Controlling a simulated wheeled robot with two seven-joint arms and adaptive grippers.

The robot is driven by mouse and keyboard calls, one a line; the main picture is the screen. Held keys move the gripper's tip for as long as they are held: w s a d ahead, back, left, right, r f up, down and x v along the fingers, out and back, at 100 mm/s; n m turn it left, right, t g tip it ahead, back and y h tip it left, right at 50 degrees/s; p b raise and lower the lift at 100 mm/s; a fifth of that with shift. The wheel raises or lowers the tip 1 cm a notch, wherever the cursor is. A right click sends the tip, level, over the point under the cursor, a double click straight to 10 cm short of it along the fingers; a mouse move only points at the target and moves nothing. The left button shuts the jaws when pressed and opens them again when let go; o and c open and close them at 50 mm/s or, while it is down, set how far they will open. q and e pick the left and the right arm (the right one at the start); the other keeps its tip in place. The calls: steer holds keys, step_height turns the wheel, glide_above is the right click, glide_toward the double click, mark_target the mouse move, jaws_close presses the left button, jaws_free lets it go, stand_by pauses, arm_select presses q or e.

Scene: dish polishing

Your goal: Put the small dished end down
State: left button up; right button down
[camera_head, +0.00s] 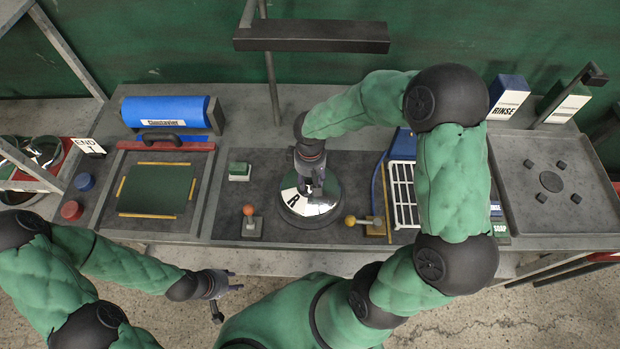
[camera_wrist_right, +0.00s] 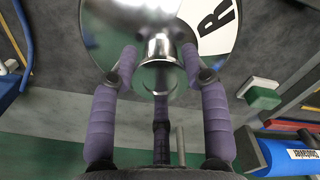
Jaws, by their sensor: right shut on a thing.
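The small dished end (camera_head: 322,203) is a shiny round metal piece with a short neck, in the middle of the dark work surface. It shows large in the right wrist view (camera_wrist_right: 120,30), beside a white patch marked R. My right gripper (camera_head: 314,187) is above it, reaching down from the back. In the right wrist view my right gripper's purple fingers (camera_wrist_right: 158,62) are shut around the metal neck. Whether the piece's underside touches what is below is hidden. My left gripper (camera_head: 227,290) is open and empty, in front of the bench edge.
A red-knobbed lever (camera_head: 248,222) and a yellow-knobbed lever (camera_head: 362,221) stand close on either side. A white rack (camera_head: 403,190) is to the right, with a tray (camera_head: 560,205) beyond. A green-topped block (camera_head: 239,171) is left. A blue roll (camera_head: 165,111) stands behind.

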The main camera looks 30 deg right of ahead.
steer(key=shift+w+f, duration=0.1)
steer(key=shift+f, duration=0.05)
steer(key=shift+f, duration=0.15)
steer(key=c, duration=0.6)
jaws_free()
steer(key=shift+r, duration=0.2)
step_height(320, 180, up, 12)
steer(key=shift+f+p, duration=0.1)
steer(key=shift+p, duration=0.7)
